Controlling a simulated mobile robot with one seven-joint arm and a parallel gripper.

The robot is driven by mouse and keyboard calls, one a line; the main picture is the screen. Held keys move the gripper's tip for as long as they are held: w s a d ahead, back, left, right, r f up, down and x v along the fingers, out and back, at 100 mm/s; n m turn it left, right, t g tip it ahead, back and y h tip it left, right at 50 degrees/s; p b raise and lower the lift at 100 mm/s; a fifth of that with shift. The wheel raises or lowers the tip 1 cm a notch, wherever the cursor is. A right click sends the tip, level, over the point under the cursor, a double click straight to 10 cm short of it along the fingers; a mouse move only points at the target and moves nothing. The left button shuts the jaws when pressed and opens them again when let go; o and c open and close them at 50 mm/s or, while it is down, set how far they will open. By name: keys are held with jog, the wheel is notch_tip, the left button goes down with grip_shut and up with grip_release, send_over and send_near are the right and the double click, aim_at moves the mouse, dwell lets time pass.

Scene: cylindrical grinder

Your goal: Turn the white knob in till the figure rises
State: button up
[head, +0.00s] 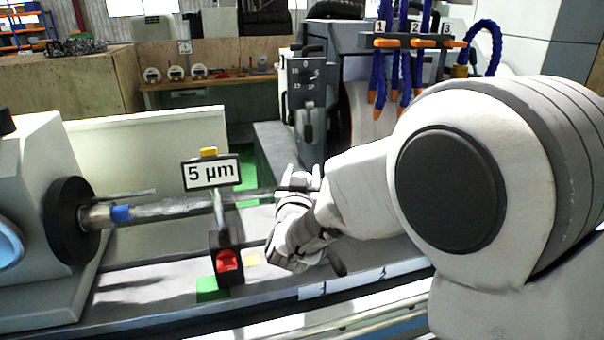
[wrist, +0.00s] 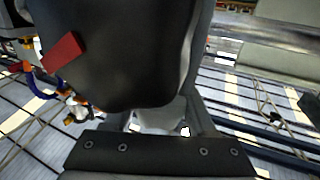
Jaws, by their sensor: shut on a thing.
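A sign-like display (head: 211,172) reads "5 µm". It stands on a dark post with a red part at its foot, in front of the long grey shaft. My gripper (head: 302,178) is at the right end of that shaft, with its pale fingers pointing up. It is shut on a small pale piece, which I take to be the white knob, though its outline is mostly hidden by the fingers. In the wrist view a large dark rounded body (wrist: 120,50) with a red mark fills the upper middle and hides the grip.
A dark chuck (head: 72,218) holds the shaft at the left. Blue hoses with orange nozzles (head: 396,75) hang at the upper right. A grey lever panel (head: 307,85) stands behind my gripper. The machine bed's front rail runs below.

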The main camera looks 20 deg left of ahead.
jog(key=shift+m+h, duration=0.3)
jog(key=m+h, duration=0.1)
jog(key=h, duration=0.1)
jog(key=d+m+h+p, duration=0.1)
jog(key=m+h, duration=0.1)
jog(key=h, duration=0.1)
jog(key=shift+r, duration=0.1)
jog(key=shift+d+m+g+h+p, duration=0.2)
jog(key=shift+m+h+p, duration=0.25)
jog(key=shift+m+h, duration=0.45)
jog(key=shift+d+m+g+h+p, duration=0.2)
jog(key=shift+m+h+p, duration=0.25)
jog(key=shift+h, duration=0.75)
jog(key=o, duration=1.4)
jog(key=shift+c, duration=0.2)
jog(key=shift+s, duration=0.15)
jog(key=b+v, duration=0.1)
jog(key=v, duration=1.6)
jog(key=shift+a, duration=0.2)
